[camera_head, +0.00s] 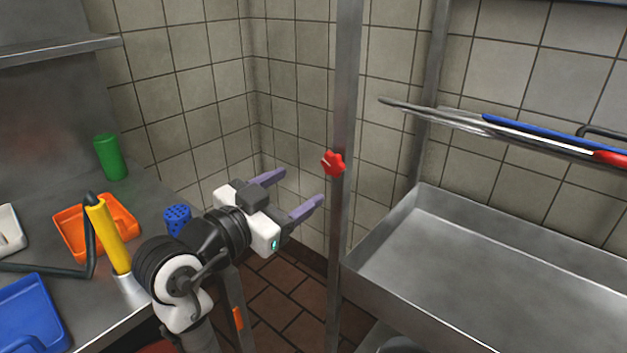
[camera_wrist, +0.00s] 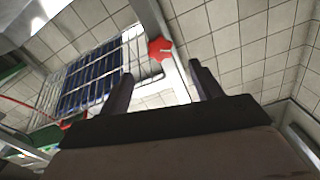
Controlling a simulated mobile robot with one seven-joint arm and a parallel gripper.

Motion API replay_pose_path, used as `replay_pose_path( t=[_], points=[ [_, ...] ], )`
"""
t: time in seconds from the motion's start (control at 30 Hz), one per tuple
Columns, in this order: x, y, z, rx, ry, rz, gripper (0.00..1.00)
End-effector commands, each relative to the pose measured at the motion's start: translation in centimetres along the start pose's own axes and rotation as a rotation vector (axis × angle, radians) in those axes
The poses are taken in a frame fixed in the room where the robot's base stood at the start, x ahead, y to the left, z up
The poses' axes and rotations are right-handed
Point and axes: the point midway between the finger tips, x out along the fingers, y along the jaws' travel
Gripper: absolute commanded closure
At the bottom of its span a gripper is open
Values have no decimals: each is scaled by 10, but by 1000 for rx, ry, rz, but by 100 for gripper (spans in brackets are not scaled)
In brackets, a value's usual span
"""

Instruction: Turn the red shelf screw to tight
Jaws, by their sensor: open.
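The red shelf screw (camera_head: 333,163) is a lobed knob on the upright metal post (camera_head: 344,80) in the middle of the head view. It has a pale line on its face. My gripper (camera_head: 301,187) is open and empty, to the left of the screw and apart from it. In the wrist view, the red screw (camera_wrist: 160,48) shows above and between the two fingers of my gripper (camera_wrist: 163,82), beyond their tips. Nothing hides the screw in either view.
A steel tray-like shelf (camera_head: 480,270) lies right of the post, with a rack holding blue and red items (camera_head: 540,135) above. On the left counter stand an orange tray (camera_head: 70,235), a green cylinder (camera_head: 110,157) and a blue holder (camera_head: 177,218). Tiled walls stand behind.

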Motion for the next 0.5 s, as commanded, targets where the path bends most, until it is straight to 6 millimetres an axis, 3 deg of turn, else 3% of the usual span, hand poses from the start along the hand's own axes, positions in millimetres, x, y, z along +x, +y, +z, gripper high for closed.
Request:
replay_pose_path(
  t=[0.2,0.5],
  points=[
    [-26,0,0,1,0,0,36],
    [-29,0,0,0,-1,1,36]
  ],
)
